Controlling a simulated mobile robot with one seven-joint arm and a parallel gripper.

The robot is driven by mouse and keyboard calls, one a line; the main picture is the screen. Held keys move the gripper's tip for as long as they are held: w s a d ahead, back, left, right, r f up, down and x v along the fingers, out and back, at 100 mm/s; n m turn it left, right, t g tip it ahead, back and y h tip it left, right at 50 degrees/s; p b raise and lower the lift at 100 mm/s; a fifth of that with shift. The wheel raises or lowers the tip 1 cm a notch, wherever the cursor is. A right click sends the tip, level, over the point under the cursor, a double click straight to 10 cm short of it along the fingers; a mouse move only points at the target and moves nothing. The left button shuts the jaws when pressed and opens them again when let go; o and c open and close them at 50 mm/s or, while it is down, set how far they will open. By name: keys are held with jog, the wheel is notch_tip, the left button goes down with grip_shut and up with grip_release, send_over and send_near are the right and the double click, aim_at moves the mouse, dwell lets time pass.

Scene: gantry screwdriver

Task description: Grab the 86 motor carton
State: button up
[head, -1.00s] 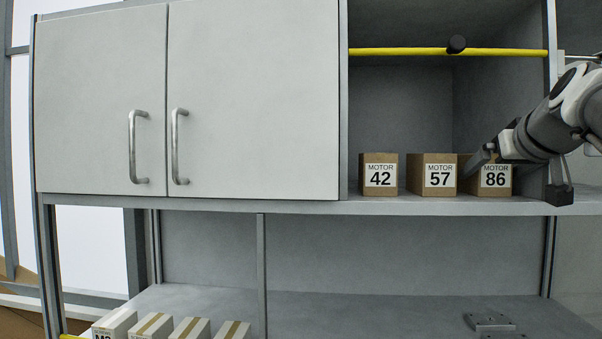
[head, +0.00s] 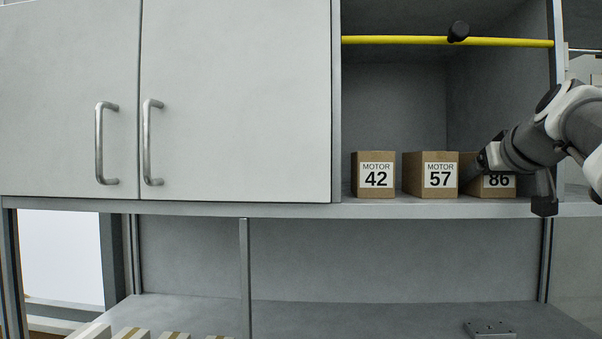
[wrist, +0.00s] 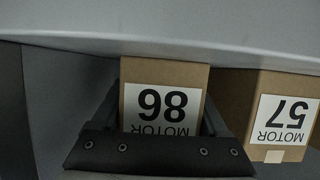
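The 86 motor carton (head: 498,188) is a brown box with a white label, at the right end of the upper shelf. My arm partly hides it in the head view. In the wrist view the 86 carton (wrist: 188,76) appears upside down, between the two dark fingers of my gripper (wrist: 162,95). The fingers reach along both sides of the carton, apart from each other. Whether they touch its sides is hard to tell. The carton appears to rest on the shelf.
The 57 carton (head: 430,189) stands close beside it, with the 42 carton (head: 376,190) further left. A yellow bar (head: 400,40) crosses above the opening. Closed cabinet doors (head: 235,100) fill the left. The lower shelf (head: 370,315) holds pale boxes (head: 135,333) and a metal plate (head: 489,328).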

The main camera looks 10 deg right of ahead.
grip_shut()
jog(key=shift+r, duration=0.2)
